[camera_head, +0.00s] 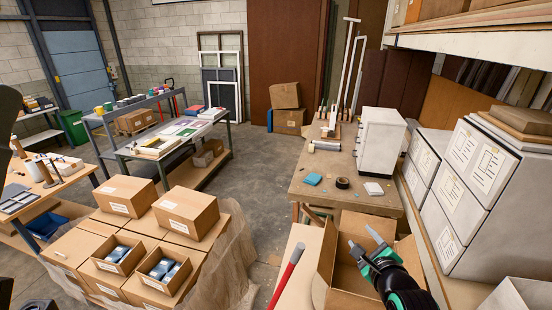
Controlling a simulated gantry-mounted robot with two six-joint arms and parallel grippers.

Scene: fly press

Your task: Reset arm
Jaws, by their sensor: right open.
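My right gripper (363,237) is at the lower right, its green and black wrist coming in from the bottom edge. Its two grey fingers are spread apart with nothing between them. It is over an open cardboard box (326,262), and the wrist hides part of that box. My left gripper does not show.
A workbench (310,189) behind the box carries a blue block, a dark tape roll and a white cabinet (380,142). Cartons (186,210) are stacked at the lower left. A red rod (286,275) slants up at the bottom. White cases (470,185) line the right shelf. Open floor (262,165) lies mid-room.

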